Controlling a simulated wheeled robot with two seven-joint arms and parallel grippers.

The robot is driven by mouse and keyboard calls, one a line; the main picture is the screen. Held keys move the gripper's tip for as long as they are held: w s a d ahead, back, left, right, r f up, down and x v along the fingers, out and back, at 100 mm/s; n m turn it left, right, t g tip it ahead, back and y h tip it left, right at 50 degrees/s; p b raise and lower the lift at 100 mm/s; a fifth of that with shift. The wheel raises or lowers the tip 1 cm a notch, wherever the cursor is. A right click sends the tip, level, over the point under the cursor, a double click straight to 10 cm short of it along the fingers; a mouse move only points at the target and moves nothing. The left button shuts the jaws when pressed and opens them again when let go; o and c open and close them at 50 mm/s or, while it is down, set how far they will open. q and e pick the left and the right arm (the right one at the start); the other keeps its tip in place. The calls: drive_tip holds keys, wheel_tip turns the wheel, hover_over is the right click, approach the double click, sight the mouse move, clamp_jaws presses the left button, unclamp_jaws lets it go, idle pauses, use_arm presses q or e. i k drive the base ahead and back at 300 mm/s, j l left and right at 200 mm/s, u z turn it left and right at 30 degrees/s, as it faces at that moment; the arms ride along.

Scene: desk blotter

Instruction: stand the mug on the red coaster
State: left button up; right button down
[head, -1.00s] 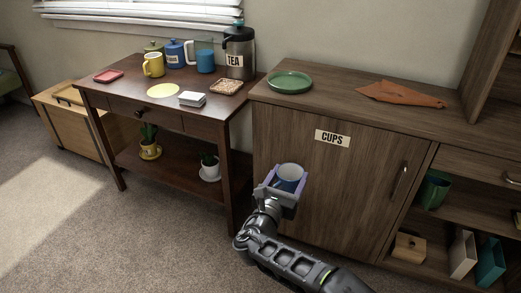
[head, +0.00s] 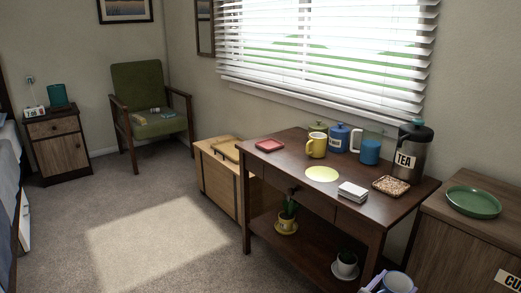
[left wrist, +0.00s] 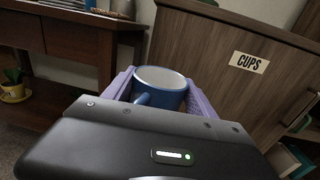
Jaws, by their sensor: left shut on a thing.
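My left gripper (head: 388,286) is at the bottom right of the head view, cut off by the edge, and is shut on a blue mug (head: 398,282) with a pale inside. In the left wrist view the mug (left wrist: 160,79) sits upright between the purple fingers (left wrist: 158,93), with its open top up and its handle toward the camera. The red coaster (head: 269,145) is a small square at the left end of the dark wooden table, apart from the mug and clear on top. My right gripper is not in view.
A cabinet with a green plate (head: 473,201) is at right.

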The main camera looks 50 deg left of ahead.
sight(269, 145)
drive_tip(key=i+j+u, duration=0.15)
drive_tip(key=j, duration=0.25)
drive_tip(key=j+u, duration=0.15)
drive_tip(key=j, duration=0.25)
drive_tip(key=i+j+u, duration=0.1)
drive_tip(key=j, duration=0.25)
drive_tip(key=i+j, duration=0.05)
drive_tip(key=i, duration=0.05)
